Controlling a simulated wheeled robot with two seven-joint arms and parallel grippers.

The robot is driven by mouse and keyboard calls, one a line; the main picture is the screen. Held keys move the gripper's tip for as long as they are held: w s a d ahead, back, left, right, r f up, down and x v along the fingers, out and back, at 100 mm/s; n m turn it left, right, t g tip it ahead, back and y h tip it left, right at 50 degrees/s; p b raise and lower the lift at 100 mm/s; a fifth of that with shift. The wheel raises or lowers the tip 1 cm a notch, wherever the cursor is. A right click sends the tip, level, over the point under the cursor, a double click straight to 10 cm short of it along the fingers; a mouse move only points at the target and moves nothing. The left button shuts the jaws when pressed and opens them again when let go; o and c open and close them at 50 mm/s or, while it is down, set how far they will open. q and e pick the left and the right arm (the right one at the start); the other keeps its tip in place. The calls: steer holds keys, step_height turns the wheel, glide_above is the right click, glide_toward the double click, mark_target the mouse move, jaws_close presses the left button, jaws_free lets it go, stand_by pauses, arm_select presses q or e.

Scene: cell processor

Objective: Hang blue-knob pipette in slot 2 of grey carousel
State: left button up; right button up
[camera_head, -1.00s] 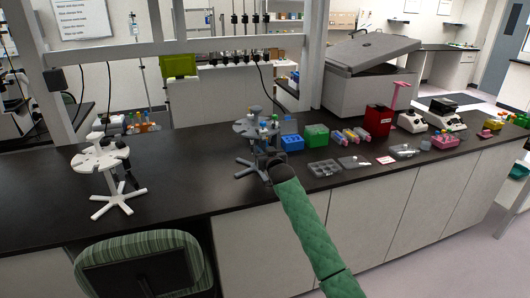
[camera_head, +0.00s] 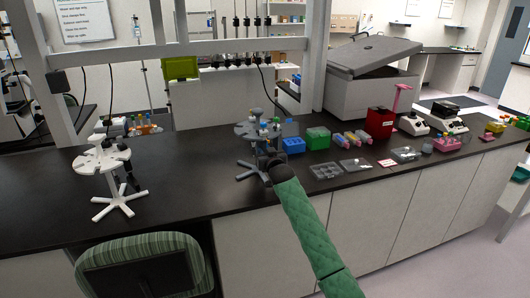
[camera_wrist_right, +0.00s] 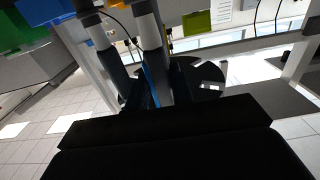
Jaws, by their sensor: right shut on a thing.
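The grey carousel (camera_head: 243,130) stands on the black bench near the middle, with its star-shaped base showing below. My right gripper (camera_head: 266,158) is at the carousel's front right side, shut on a pipette (camera_wrist_right: 153,50). The pipette stands roughly upright; in the head view its small coloured top shows near the carousel's rim, but which knob belongs to it is hard to tell. In the right wrist view, the carousel's dark slotted disc (camera_wrist_right: 205,82) lies behind the pipette. The slot number and whether the pipette sits in a slot cannot be made out. My left gripper is out of view.
A white carousel (camera_head: 100,160) stands at the left. Blue (camera_head: 293,145) and green (camera_head: 317,138) boxes sit close to the grey carousel's right, with a grey tray (camera_head: 326,170) in front of them. The bench between the carousels is clear. A green chair (camera_head: 145,245) stands in front.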

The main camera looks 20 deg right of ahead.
steer(key=shift+f, duration=0.25)
stand_by(0.8)
steer(key=o, duration=0.7)
arm_select(q)
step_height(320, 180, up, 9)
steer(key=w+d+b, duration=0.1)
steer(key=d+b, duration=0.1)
steer(key=b, duration=0.1)
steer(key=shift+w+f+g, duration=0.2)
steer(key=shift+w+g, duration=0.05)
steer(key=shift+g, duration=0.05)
arm_select(e)
steer(key=shift+s+d, duration=0.15)
steer(key=shift+s, duration=3.75)
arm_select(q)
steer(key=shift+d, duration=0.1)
arm_select(e)
steer(key=shift+f, duration=0.1)
